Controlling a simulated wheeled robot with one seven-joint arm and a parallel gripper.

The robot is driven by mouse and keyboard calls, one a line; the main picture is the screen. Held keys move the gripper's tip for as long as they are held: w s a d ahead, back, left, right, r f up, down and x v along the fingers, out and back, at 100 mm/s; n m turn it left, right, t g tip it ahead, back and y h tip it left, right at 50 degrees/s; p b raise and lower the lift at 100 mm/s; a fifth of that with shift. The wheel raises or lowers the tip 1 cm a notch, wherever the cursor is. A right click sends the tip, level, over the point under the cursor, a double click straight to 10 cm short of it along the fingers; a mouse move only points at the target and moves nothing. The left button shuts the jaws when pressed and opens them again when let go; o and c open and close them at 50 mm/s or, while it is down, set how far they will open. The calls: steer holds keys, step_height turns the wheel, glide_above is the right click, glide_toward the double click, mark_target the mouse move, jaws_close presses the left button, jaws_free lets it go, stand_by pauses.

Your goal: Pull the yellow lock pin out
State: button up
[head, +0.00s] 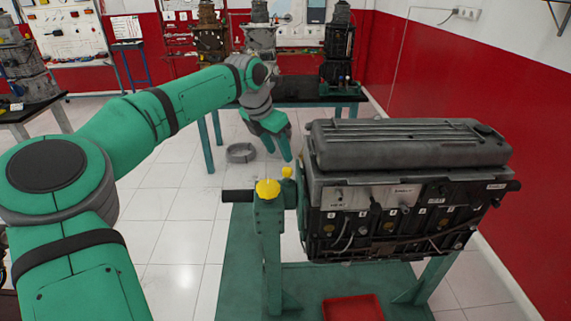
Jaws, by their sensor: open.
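A yellow round knob (267,188) sits on top of the green post of the engine stand (268,225). It looks like the head of the lock pin, seated upright in the post. A smaller yellow cap (286,171) stands just behind it to the right; I cannot tell which of the two is the lock pin. My gripper (275,145) is open and points down, above and behind the yellow knob in the picture, apart from it. Its fingers appear empty. The pin's shaft is hidden in the post.
The engine block (405,190) hangs on the stand just to the right of the knob. A dark handle bar (237,196) sticks out left of the post. A red tray (352,308) lies below. A workbench (300,91) with engines stands behind.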

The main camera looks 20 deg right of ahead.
mark_target(287, 169)
steer(key=x, duration=0.6)
steer(key=shift+s+d+f, duration=0.15)
steer(key=shift+f, duration=0.2)
steer(key=shift+d+f, duration=0.2)
steer(key=shift+f, duration=0.35)
